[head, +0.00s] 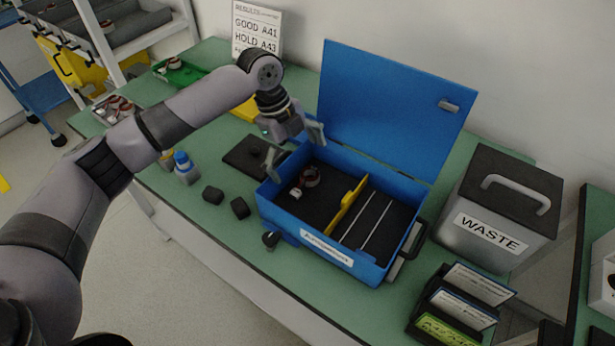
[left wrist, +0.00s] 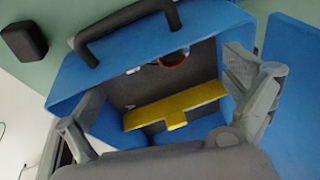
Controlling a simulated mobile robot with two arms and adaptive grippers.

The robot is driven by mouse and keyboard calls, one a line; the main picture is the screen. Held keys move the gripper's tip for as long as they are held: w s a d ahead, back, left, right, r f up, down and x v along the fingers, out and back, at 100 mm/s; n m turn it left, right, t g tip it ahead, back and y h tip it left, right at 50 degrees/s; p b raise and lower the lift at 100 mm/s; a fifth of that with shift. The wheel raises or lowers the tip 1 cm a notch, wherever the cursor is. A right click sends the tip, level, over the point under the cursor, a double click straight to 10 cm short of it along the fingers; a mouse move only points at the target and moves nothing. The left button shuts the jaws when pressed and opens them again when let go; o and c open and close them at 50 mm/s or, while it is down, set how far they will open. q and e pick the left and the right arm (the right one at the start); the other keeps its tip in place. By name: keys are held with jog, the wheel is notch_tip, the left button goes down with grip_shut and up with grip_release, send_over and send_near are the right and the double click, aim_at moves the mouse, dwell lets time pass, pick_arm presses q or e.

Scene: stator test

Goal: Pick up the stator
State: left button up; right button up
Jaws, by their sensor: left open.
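A stator (head: 309,177), a small ring with reddish-brown and white parts, lies in the left compartment of the open blue case (head: 318,262). In the left wrist view the stator (left wrist: 174,59) shows as a reddish-brown ring near the case wall, partly hidden by that wall. My left gripper (head: 294,147) is open and empty above the left back edge of the case, apart from the stator. Its two spread fingers (left wrist: 160,110) frame the case in the left wrist view. My right gripper is not in view.
A yellow divider (head: 347,208) splits the case, and its blue lid (head: 395,105) stands open behind. A grey waste bin (head: 490,215) stands right. A card holder (head: 450,310) is at front right.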

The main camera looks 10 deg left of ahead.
aim_at(303, 178)
pick_arm(q)
jog(key=x, duration=0.3)
jog(key=p+x, duration=0.1)
jog(key=shift+s+f, duration=0.4)
jog(key=shift+d+f, duration=0.1)
jog(key=shift+f, duration=0.4)
jog(key=shift+c, duration=0.5)
jog(key=c, duration=1.2)
